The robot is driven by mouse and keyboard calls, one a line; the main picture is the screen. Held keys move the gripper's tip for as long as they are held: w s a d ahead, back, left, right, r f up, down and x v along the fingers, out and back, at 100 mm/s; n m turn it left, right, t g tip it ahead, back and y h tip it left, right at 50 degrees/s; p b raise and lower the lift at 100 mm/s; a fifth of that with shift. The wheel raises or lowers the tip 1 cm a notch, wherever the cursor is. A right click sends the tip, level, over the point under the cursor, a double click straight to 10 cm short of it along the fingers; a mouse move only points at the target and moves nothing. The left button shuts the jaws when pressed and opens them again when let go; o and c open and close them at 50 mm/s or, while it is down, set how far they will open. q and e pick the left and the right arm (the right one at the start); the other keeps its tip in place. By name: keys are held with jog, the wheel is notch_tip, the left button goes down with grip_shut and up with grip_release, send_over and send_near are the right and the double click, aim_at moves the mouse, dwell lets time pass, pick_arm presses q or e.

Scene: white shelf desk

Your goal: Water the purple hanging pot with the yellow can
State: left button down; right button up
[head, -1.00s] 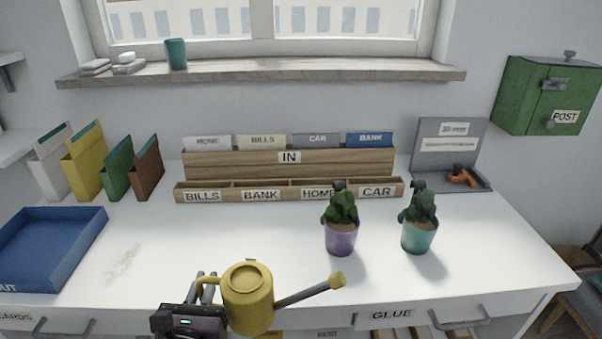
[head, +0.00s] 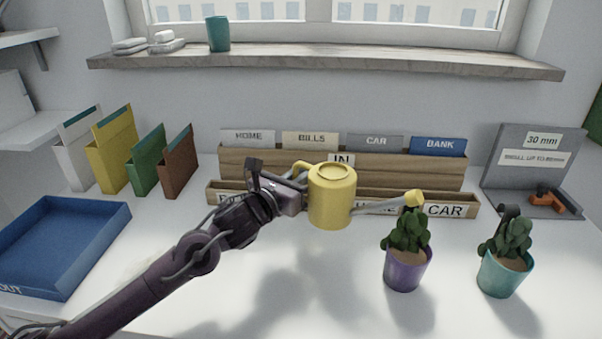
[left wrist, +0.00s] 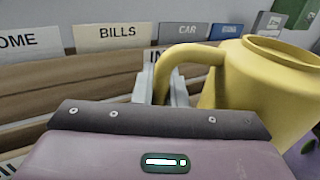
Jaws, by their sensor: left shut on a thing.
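The yellow can (head: 332,196) is held in the air above the desk, roughly upright, its spout reaching right. The spout's end appears just above the plant in the purple pot (head: 404,274) in the head view; I cannot tell the exact gap. No water shows. My left gripper (head: 297,180) is shut on the can's handle at its left side. In the left wrist view the can (left wrist: 262,85) fills the right side, with the gripper's fingers (left wrist: 165,85) at its handle. The purple pot stands on the desk, with a dark piece at the plant's top. My right gripper is not in view.
A teal pot (head: 503,276) with a similar plant stands right of the purple one. The wooden letter sorter (head: 226,160) is behind the can. A blue tray (head: 95,262) lies at left. A grey stand (head: 500,160) is at back right. The front middle desk is clear.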

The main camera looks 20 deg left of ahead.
pick_arm(q)
jog(key=shift+s+d+r, duration=0.1)
jog(key=shift+s+r, duration=0.05)
jog(key=shift+r, duration=0.05)
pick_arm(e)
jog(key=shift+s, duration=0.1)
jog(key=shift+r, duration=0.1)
